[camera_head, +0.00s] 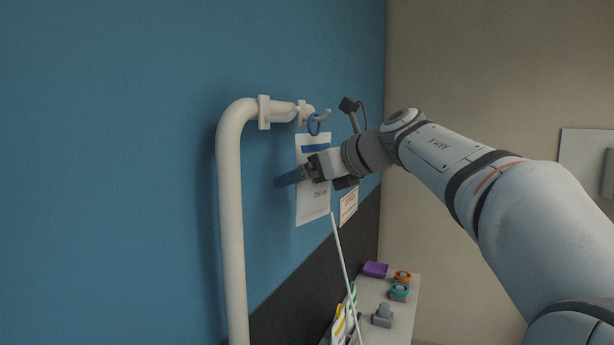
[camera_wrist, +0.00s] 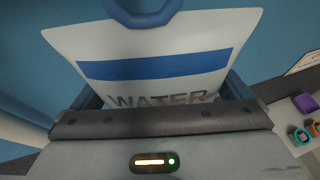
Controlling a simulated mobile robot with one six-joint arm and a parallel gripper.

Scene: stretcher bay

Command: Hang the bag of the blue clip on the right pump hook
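The white bag (camera_head: 312,206) has a blue band and a blue ring clip (camera_head: 314,125) at its top. It hangs upright, and in the wrist view its face (camera_wrist: 160,50) reads WATER. The ring is at the hook (camera_head: 326,114) on the end of the white pole arm; I cannot tell if it is around the hook or just beside it. My gripper (camera_head: 296,176) is across the middle of the bag. In the wrist view its blue fingers stand wide apart, one on each side of the bag; whether they touch it is unclear.
A white bent pole (camera_head: 232,220) stands left of the bag, close to the blue wall. Below right, a shelf (camera_head: 400,318) carries a purple tray (camera_head: 375,269), an orange ring (camera_head: 403,276) and a teal ring (camera_head: 399,289). A thin white rod (camera_head: 346,275) slants below the bag.

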